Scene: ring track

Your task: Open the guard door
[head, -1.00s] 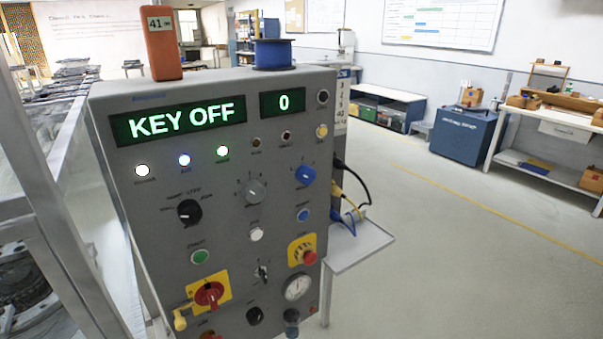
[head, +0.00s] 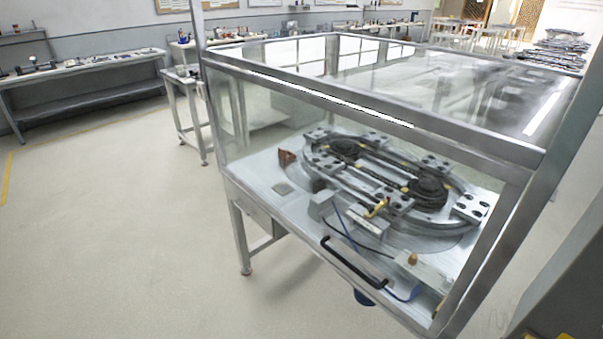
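The guard door (head: 262,135) is the clear front panel of a metal-framed enclosure in the head view. A black bar handle (head: 352,264) runs along its lower edge. The door looks closed, with its panel flush in the frame. Behind it, the ring track (head: 395,180) with its oval rails and carriages sits on the machine bed. My gripper is not in the head view.
The enclosure stands on metal legs (head: 240,240). A small side table (head: 190,110) stands behind its left side. A workbench (head: 85,75) lines the far left wall. The floor (head: 130,240) left and front of the enclosure is clear. A dark grey panel (head: 565,270) edges the right side.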

